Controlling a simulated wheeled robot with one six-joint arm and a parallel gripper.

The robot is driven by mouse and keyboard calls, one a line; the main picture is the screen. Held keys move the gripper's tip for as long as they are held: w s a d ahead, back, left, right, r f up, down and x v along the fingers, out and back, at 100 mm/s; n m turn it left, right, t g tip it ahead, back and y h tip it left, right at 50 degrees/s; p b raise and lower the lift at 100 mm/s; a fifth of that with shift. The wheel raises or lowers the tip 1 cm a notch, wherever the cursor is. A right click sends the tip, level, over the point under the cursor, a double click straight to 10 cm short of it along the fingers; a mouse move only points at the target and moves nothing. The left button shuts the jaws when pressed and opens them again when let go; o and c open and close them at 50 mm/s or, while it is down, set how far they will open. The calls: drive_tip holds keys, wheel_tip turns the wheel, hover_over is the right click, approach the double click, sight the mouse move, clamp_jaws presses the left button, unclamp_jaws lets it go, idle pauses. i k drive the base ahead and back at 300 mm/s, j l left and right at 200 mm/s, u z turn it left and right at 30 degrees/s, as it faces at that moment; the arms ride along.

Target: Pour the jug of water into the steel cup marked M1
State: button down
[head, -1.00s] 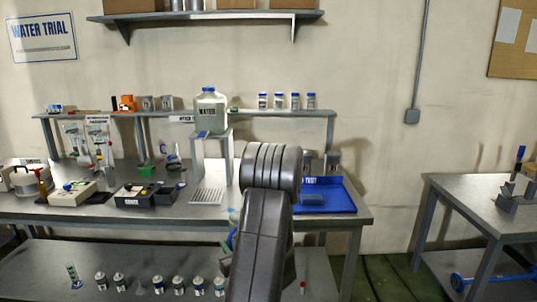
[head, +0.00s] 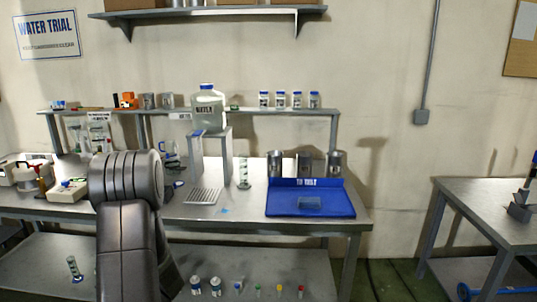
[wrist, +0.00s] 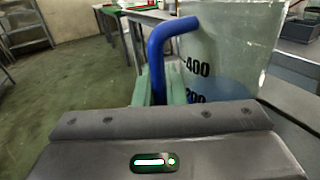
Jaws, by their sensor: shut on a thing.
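A clear jug (wrist: 235,45) with a blue handle (wrist: 157,55) and printed marks 400 and 200 fills the upper right of the wrist view. Bluish water shows low in it, near the 200 mark. My gripper (wrist: 160,88), with pale green fingers, is shut on the jug's handle. In the head view my arm hides the gripper and jug. Three steel cups stand along the back of the blue tray: a left cup (head: 275,164), a middle cup (head: 304,166) and a right cup (head: 335,164). I cannot read an M1 mark on any.
A large water bottle (head: 208,108) sits on a raised stand (head: 213,145). More steel cups (head: 148,101) are on the shelf.

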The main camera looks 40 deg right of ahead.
sight(304, 159)
drive_tip(key=k+l+u, duration=0.2)
drive_tip(key=l, duration=0.2)
drive_tip(key=k+l+u, duration=0.2)
drive_tip(key=l, duration=0.15)
drive_tip(key=k+l, duration=0.2)
drive_tip(key=l, duration=0.25)
drive_tip(key=k+l, duration=0.25)
drive_tip(key=l, duration=0.2)
drive_tip(key=k+l, duration=0.2)
drive_tip(key=l, duration=0.25)
drive_tip(key=k+l, duration=0.2)
drive_tip(key=l, duration=0.25)
drive_tip(key=k+l, duration=0.25)
drive_tip(key=l, duration=0.2)
drive_tip(key=k+l, duration=0.2)
drive_tip(key=l, duration=0.25)
drive_tip(key=k+l, duration=0.2)
drive_tip(key=l, duration=0.25)
drive_tip(key=k+l, duration=0.2)
drive_tip(key=l, duration=0.25)
